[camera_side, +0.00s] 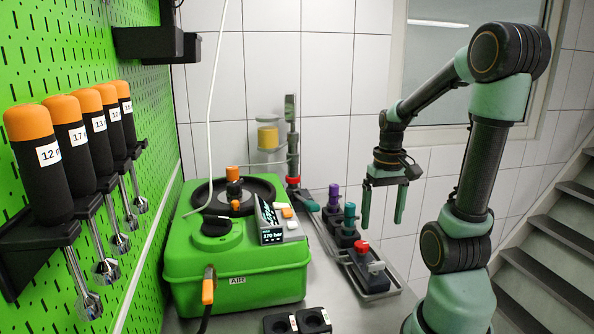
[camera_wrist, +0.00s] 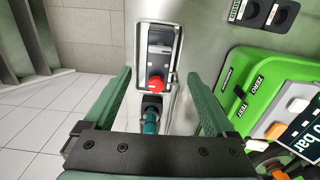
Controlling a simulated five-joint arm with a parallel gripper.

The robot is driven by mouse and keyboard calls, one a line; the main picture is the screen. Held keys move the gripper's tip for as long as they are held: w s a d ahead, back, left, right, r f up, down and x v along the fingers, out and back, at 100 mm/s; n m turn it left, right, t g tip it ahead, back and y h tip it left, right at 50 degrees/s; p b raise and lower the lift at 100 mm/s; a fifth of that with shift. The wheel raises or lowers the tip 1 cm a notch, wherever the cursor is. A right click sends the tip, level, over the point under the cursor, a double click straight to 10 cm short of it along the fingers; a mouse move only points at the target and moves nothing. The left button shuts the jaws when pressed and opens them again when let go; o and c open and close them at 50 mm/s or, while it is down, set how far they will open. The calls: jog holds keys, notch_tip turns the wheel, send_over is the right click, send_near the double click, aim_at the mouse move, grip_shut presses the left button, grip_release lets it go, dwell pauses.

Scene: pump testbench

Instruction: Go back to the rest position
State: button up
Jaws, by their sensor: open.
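My gripper (camera_side: 382,205) hangs in the air to the right of the green pump box, above the right edge of the bench. Its two green fingers point down, spread apart, with nothing between them. In the wrist view my gripper (camera_wrist: 165,92) is also open and empty. Between and beyond its fingers I see a tray (camera_wrist: 141,60) with a red-topped part (camera_wrist: 158,83), and a teal-topped part (camera_wrist: 150,122) nearer the gripper. No held object shows.
The green pump box (camera_side: 240,265) stands on the bench with a display unit (camera_side: 270,222) on top. Purple-topped (camera_side: 334,195), teal-topped (camera_side: 349,218) and red-topped (camera_side: 361,247) parts stand along the bench's right side. Several orange-handled tools (camera_side: 68,145) hang on the green pegboard.

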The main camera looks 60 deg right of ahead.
jog(key=w+a+r+n+t, duration=0.2)
jog(key=w+a+n, duration=0.1)
jog(key=a, duration=0.4)
jog(key=w+a+r+n+t, duration=0.1)
jog(key=w+a+r+n, duration=0.2)
jog(key=a, duration=0.5)
jog(key=w+a+r+n+t, duration=0.2)
jog(key=w+a, duration=0.2)
jog(key=a, duration=0.3)
jog(key=shift+w+a+r+n+t, duration=0.15)
jog(key=shift+a+r+n+t, duration=0.15)
jog(key=shift+n, duration=0.1)
